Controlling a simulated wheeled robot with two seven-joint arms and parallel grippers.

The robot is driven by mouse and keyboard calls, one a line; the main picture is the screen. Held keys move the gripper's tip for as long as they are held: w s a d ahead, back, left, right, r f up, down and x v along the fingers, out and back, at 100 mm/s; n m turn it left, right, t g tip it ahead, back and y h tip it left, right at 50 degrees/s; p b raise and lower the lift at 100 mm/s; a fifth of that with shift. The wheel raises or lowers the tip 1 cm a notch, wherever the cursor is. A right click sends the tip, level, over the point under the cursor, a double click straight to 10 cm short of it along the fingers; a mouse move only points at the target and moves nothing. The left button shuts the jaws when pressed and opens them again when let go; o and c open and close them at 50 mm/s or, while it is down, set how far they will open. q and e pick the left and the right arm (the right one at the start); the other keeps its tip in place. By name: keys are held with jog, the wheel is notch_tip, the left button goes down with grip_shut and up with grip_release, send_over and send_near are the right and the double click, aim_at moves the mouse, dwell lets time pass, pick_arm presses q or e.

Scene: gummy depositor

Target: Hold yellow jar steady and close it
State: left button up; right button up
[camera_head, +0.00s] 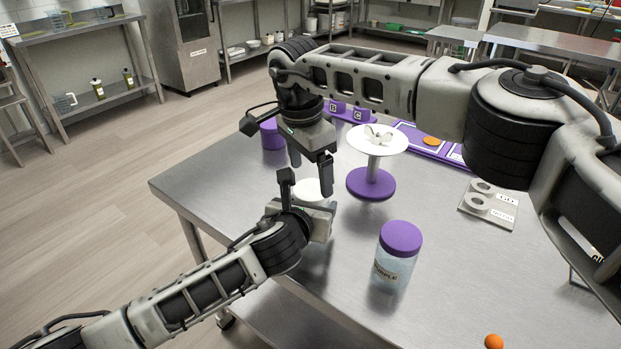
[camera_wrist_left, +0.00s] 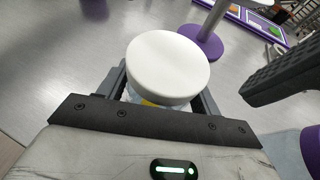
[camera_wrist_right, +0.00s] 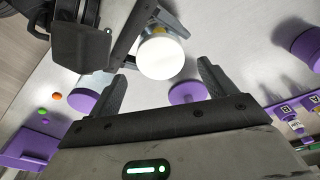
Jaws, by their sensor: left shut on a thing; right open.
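The yellow jar shows mostly as its round white lid (camera_head: 308,190), which sits over the jar in the left wrist view (camera_wrist_left: 167,65). A little yellow (camera_wrist_left: 148,103) shows under the lid's near edge. How tightly the lid sits cannot be told. My right gripper (camera_head: 311,178) is open and points down above the lid. In the right wrist view the lid (camera_wrist_right: 161,57) appears between the spread fingers, apart from them.
A jar labelled PURPLE (camera_head: 397,258) with a purple lid stands at the near right. A purple-based stand (camera_head: 371,185) with a white top plate is just beyond the lid.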

aim_at(311, 189)
jog(key=shift+r, duration=0.65)
jog(key=shift+c, duration=1.4)
jog(key=n, duration=0.3)
jog(key=shift+w+r, duration=0.1)
jog(key=shift+r, duration=0.3)
jog(key=n, duration=0.2)
jog(key=r+n, duration=0.1)
jog(key=n, duration=0.1)
jog(key=shift+y, duration=0.4)
jog(key=n, duration=0.3)
jog(key=r+n, duration=0.1)
jog(key=n, duration=0.2)
jog(key=shift+d+r+g, duration=0.1)
jog(key=shift+d+g, duration=0.1)
jog(key=shift+g, duration=0.2)
jog(key=shift+f, duration=4)
